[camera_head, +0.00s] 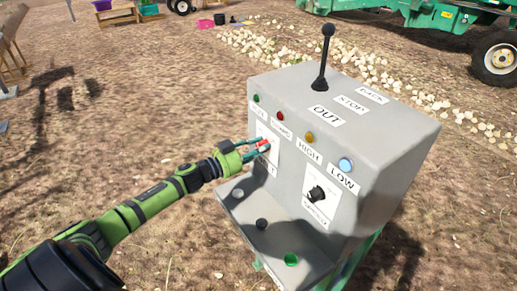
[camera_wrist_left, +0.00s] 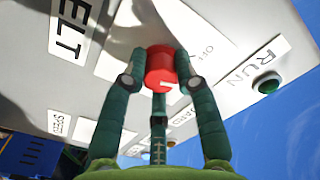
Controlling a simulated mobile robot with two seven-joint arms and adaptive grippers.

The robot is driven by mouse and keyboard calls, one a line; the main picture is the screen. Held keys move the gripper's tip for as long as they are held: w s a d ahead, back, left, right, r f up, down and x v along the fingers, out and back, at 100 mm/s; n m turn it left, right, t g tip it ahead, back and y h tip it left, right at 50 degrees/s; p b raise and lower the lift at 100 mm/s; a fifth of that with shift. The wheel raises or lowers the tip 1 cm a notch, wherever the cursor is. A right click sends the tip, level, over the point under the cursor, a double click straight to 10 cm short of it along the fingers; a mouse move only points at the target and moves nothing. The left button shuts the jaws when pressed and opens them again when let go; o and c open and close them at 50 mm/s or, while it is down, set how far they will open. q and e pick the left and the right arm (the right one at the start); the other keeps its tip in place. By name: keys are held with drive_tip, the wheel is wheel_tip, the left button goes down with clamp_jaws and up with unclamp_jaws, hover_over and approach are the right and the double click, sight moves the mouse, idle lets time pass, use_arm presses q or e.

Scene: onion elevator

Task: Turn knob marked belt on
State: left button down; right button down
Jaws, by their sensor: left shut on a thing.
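The red knob (camera_head: 263,145) is on the front face of the grey control box (camera_head: 400,150). In the left wrist view the red knob (camera_wrist_left: 160,62) shows a small white mark on its lower rim. A label ending in "ELT" (camera_wrist_left: 72,32) is beside it, and a partly hidden label (camera_wrist_left: 204,50) seems to read "OFF". My left gripper (camera_head: 261,147) is shut on the red knob, with a finger on each side of it, also in the left wrist view (camera_wrist_left: 158,80). My right gripper is not in view.
A black dial (camera_head: 317,194) is lower right on the box face. Coloured lights line the front edge; a black lever (camera_head: 323,60) stands on top. A ledge (camera_head: 285,240) with buttons juts out below. Onions (camera_head: 380,75) lie behind.

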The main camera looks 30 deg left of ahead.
use_arm(q)
drive_tip(key=m+b, duration=0.1)
drive_tip(key=m, duration=0.3)
drive_tip(key=m+b, duration=0.1)
drive_tip(key=m, duration=0.3)
drive_tip(key=m+b, duration=0.2)
drive_tip(key=m, duration=0.1)
drive_tip(key=shift+a+f+m, duration=0.15)
drive_tip(key=shift+a+m, duration=0.1)
drive_tip(key=shift+m, duration=0.15)
drive_tip(key=shift+r, duration=0.2)
drive_tip(key=c, duration=0.9)
unclamp_jaws()
drive_tip(key=shift+c, duration=0.2)
drive_tip(key=shift+w+a, duration=0.1)
drive_tip(key=shift+a, duration=0.05)
